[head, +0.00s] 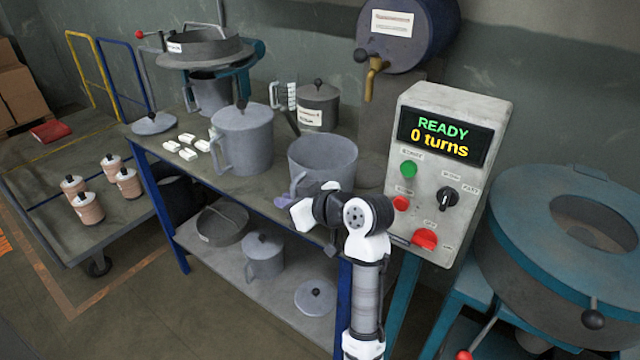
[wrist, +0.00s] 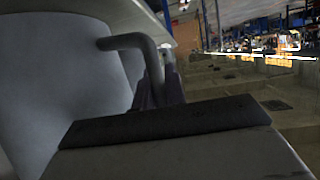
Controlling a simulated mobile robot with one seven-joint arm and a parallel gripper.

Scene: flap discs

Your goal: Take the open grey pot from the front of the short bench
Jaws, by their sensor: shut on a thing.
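The open grey pot (head: 325,155) stands upright at the front right of the short bench (head: 262,178), with no lid on it. My gripper (head: 291,203) is at its near side, low by the handle, and the arm hides part of the pot. In the wrist view the pot's pale wall (wrist: 60,85) fills the left, and its bent handle (wrist: 128,42) runs down between the fingers of my gripper (wrist: 158,88). The gripper is shut on this handle. I cannot tell whether the pot's base touches the bench.
A lidded grey pot (head: 243,138) stands just left of the open pot. A smaller lidded pot (head: 318,104) is behind. A control box (head: 445,165) reading "READY 0 turns" stands close on the right.

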